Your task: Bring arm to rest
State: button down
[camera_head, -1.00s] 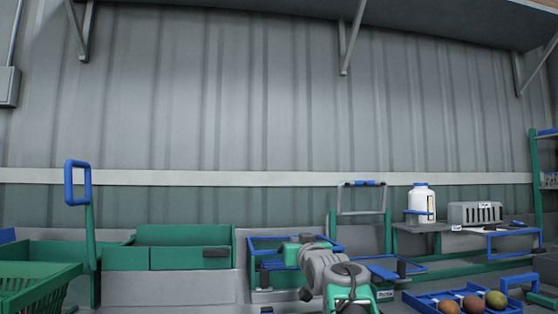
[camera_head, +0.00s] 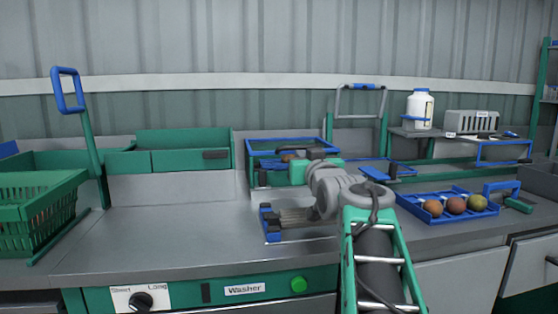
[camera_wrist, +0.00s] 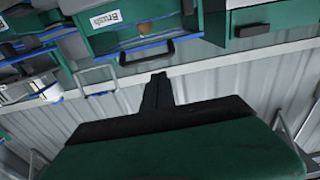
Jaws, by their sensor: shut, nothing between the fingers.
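My gripper (camera_wrist: 158,80) shows in the wrist view as dark fingers closed together, with nothing between them. Its fingers point toward the pale rail along the wall, and no thing is seen touching them. In the head view my arm rises from the lower right and bends at a grey joint above the counter (camera_head: 170,245). Its green and dark end lies in front of a blue-rimmed tray; the fingertips cannot be made out there.
A green basket (camera_head: 30,222) stands at left beside a blue-handled post (camera_head: 92,155). A blue tray (camera_head: 410,207) with brown and green tomatoes lies right of my arm. A white bottle (camera_head: 419,112) stands behind. The counter's left middle is clear.

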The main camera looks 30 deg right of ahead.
jog(key=s+a+f+n+g+y+p, duration=0.1)
jog(key=a+g+y+p, duration=0.15)
jog(key=a+p, duration=0.65)
jog(key=s+a+f+n+g+y+p, duration=0.15)
jog(key=a+g+p, duration=0.25)
jog(key=a+p, duration=0.5)
jog(key=s+a+f+g+y+p, duration=0.1)
jog(key=s+a+g+p, duration=0.2)
jog(key=s+a+p, duration=0.2)
jog(key=s+a+f+n+g+y+p, duration=0.1)
jog(key=s+a+g+p, duration=0.3)
jog(key=s+p, duration=0.8)
jog(key=shift+s+a+f, duration=0.6)
jog(key=shift+s+f, duration=0.15)
jog(key=shift+s, duration=0.1)
jog(key=shift+n+g, duration=0.25)
